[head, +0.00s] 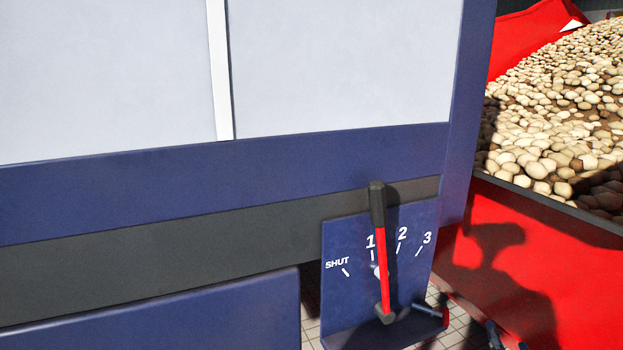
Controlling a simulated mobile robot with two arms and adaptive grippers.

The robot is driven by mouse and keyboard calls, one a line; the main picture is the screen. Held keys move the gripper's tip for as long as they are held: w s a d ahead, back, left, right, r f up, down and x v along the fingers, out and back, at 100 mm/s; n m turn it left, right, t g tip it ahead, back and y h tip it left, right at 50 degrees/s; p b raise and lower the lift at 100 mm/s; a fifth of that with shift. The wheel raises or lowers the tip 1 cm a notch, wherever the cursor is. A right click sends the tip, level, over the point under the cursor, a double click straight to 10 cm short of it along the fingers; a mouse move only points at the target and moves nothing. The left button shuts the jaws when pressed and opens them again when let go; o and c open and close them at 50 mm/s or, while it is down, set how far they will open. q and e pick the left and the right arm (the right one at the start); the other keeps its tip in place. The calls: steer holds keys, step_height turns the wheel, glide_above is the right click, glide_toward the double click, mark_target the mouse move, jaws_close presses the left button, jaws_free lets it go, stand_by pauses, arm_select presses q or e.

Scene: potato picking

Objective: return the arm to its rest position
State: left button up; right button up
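Neither of my grippers nor my arms shows in the head view. A red lever (381,250) with a black grip (377,205) stands nearly upright in front of a blue dial plate (340,300). The plate is marked SHUT, 1, 2 and 3. The lever's shaft passes just right of the mark for 1, between 1 and 2. Nothing touches the lever.
A blue machine frame (200,190) with pale panels (340,60) fills the left and middle. At the right, a red container (500,250) holds a heap of potatoes (560,110). A dark shadow falls on its side. A tiled floor (455,320) shows below.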

steer(key=s+a+f+m+g+y, duration=0.1)
steer(key=s+a+f+m+g, duration=0.15)
steer(key=s+f, duration=0.4)
steer(key=s+a+f+m+g+y, duration=0.1)
steer(key=s+a+f+m+g, duration=0.2)
steer(key=f, duration=0.6)
steer(key=s+a+f+m+g+y, duration=0.1)
steer(key=s+a+f+g+y, duration=0.15)
steer(key=s+a+f, duration=0.35)
steer(key=s+a+f+m+g+y, duration=0.15)
steer(key=s+a+g, duration=0.25)
steer(key=s, duration=0.4)
step_height(320, 180, down, 25)
steer(key=n+g, duration=0.1)
steer(key=s+d+f, duration=0.2)
steer(key=s+f, duration=0.7)
steer(key=s+d+f+g+h, duration=0.1)
steer(key=s+d+f, duration=0.1)
steer(key=s+f, duration=0.7)
steer(key=shift+s+f+b, duration=0.15)
steer(key=shift+s+b, duration=0.15)
steer(key=shift+s, duration=0.15)
